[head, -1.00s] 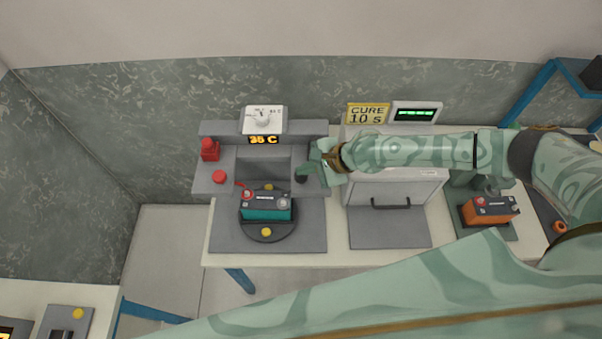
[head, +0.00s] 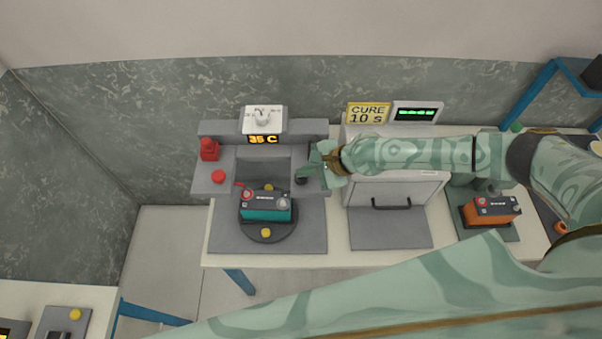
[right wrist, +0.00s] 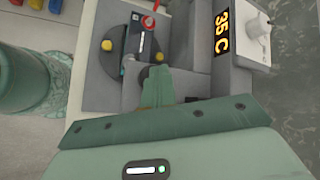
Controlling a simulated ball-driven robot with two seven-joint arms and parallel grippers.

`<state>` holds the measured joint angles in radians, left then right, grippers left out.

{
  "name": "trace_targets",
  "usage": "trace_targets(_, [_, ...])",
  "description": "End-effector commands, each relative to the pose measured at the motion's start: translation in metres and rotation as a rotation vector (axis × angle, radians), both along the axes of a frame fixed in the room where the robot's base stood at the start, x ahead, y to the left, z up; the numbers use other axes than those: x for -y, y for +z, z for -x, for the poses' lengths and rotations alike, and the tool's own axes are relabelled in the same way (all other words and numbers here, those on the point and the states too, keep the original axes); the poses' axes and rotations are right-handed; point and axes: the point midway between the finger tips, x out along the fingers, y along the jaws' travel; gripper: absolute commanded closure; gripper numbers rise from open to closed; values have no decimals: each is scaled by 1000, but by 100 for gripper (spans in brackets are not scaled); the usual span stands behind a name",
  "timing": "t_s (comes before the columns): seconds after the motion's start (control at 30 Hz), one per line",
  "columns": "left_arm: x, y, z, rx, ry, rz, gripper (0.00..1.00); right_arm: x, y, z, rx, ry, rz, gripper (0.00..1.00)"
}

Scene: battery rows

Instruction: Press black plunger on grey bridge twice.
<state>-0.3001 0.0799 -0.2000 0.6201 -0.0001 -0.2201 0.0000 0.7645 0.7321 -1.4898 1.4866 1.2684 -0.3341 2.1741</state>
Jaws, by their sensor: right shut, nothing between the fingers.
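The grey bridge (head: 222,131) stands at the back of the left workstation, with an orange "35 C" readout (head: 263,140). The black plunger (head: 301,180) shows as a small dark piece on its right arm. My right gripper (head: 312,170) is shut and empty, fingertips pointing down right at the plunger. I cannot tell whether they touch it. My left gripper is not in view.
A teal battery (head: 267,213) sits on a round dark turntable (head: 266,238) below the bridge. A red button (head: 218,177) and red post (head: 209,152) are on the bridge's left arm. A white box with a dark handle (head: 391,204) stands to the right, then an orange battery (head: 497,210).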

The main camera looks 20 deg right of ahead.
Motion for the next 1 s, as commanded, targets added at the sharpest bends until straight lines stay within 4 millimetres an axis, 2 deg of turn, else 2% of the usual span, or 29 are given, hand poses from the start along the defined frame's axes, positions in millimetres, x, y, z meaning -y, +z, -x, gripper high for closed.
trace_targets(0.67, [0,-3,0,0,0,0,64,1,-6,1,-2,1,3,100])
trace_targets(1.0, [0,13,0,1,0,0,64,1,9,1,-3,1,3,100])
